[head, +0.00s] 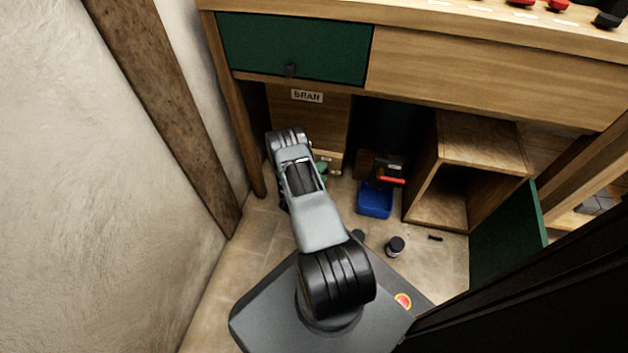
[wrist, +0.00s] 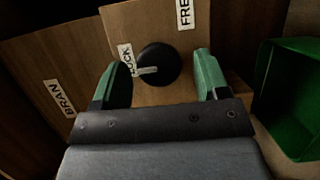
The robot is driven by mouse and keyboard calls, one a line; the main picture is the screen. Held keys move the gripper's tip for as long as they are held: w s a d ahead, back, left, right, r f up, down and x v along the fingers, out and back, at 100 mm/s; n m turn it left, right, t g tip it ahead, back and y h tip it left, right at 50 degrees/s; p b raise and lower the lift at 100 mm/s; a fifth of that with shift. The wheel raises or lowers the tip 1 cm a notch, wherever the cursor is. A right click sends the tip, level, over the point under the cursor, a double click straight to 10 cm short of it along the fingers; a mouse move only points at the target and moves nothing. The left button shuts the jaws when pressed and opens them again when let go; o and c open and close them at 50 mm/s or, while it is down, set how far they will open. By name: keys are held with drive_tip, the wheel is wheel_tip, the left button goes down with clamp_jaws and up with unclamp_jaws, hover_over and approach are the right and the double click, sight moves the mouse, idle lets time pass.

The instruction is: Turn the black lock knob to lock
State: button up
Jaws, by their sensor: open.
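The black lock knob (wrist: 160,62) is round and sits on a wooden panel (wrist: 148,22) in the wrist view. Its pale pointer is turned left, toward the lower end of the partly covered LOCK label (wrist: 125,57). The FREE label (wrist: 185,14) is above and to the right of the knob. My gripper (wrist: 163,64) is open, with one green finger on each side of the knob. I cannot tell whether either finger touches it. In the head view my arm hides the knob, and only a little of the green gripper (head: 322,170) shows.
A BRAN label (head: 307,96) marks the wooden front under the bench; it also shows in the wrist view (wrist: 59,97). A green open container (wrist: 296,98) is at the right. A blue bin (head: 375,201) and dark weight-like piece (head: 395,246) are on the floor. A wall is left.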

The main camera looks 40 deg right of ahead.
drive_tip(key=s+a+p, duration=0.2)
drive_tip(key=a+p, duration=0.2)
drive_tip(key=a, duration=0.9)
drive_tip(key=shift+s, duration=0.15)
drive_tip(key=shift+a, duration=0.1)
